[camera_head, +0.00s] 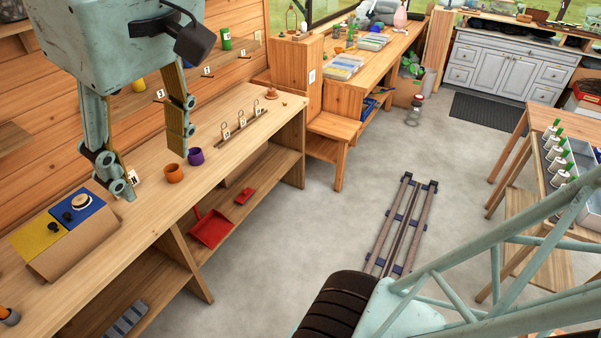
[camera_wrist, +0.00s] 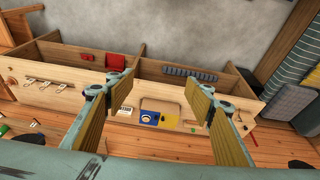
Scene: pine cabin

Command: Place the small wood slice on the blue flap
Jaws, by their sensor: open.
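A small pale wood slice (camera_head: 81,200) with a dark rim lies on the blue flap (camera_head: 88,219) of a brown box on the bench at the lower left. In the wrist view the wood slice (camera_wrist: 147,119) shows as a small pale disc on the blue flap (camera_wrist: 155,115). My gripper (camera_head: 152,172) is above the bench, to the right of the box in the head view, with its fingers wide apart and nothing between them. In the wrist view my gripper (camera_wrist: 158,88) is open, and the box lies between and below the fingers. No contact with the slice shows.
A yellow flap (camera_head: 36,238) adjoins the blue one, with dark knobs near their meeting edge. An orange cup (camera_head: 174,173), a purple cup (camera_head: 196,157) and a row of hooks (camera_head: 242,123) stand farther along the bench. A wood wall backs the bench.

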